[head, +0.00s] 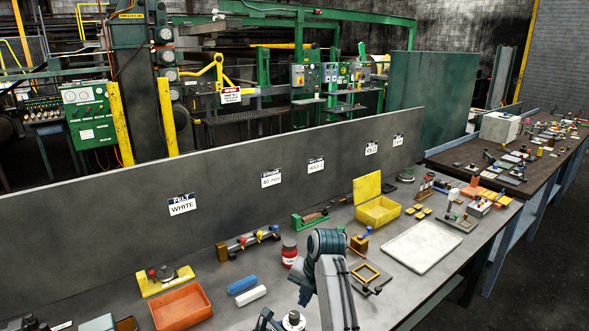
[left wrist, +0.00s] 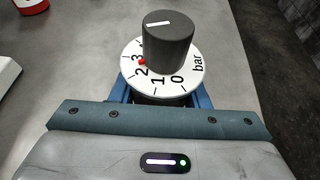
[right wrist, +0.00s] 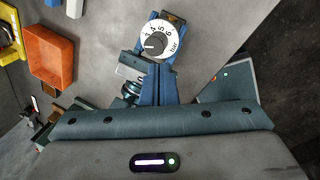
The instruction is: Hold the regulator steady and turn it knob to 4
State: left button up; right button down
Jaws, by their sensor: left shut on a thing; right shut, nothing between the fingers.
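The regulator has a dark round knob (left wrist: 168,42) with a white line on top, above a white dial (left wrist: 190,83) marked in bar. A red mark shows at the dial's edge between 2 and 3. My left gripper (left wrist: 162,98) is shut on the regulator's body below the dial, which is mostly hidden. In the right wrist view the dial (right wrist: 166,38) shows numbers up to 6. My right gripper (right wrist: 158,72) is shut and empty, its tips close by the dial's lower edge; I cannot tell whether they touch. The regulator's top (head: 293,318) shows at the head view's bottom edge.
An orange tray (head: 181,306) lies left of the regulator, with blue (head: 242,285) and white (head: 250,296) blocks nearby. A red jar (head: 289,253) stands behind. A yellow box (head: 377,211) and white tray (head: 422,247) are farther right. A grey panel backs the bench.

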aim_at(299, 324)
jog(key=shift+w+d+f, duration=0.15)
jog(key=shift+w+f, duration=0.1)
jog(key=shift+f, duration=0.85)
jog(key=shift+w+d+f, duration=0.15)
jog(key=shift+w+f, duration=0.1)
jog(key=shift+f, duration=0.9)
jog(key=shift+w+d+f, duration=0.15)
jog(key=shift+w+f, duration=0.1)
jog(key=shift+f, duration=0.85)
jog(key=shift+a, duration=0.35)
pick_arm(q)
jog(key=shift+d, duration=0.1)
pick_arm(e)
jog(key=shift+s+a, duration=0.2)
jog(key=shift+s, duration=0.35)
jog(key=shift+s+a, duration=0.15)
jog(key=shift+s, duration=0.15)
jog(key=shift+s+d, duration=0.2)
jog(key=shift+d, duration=0.1)
notch_tip(299, 324, up, 6)
jog(key=shift+d, duration=0.15)
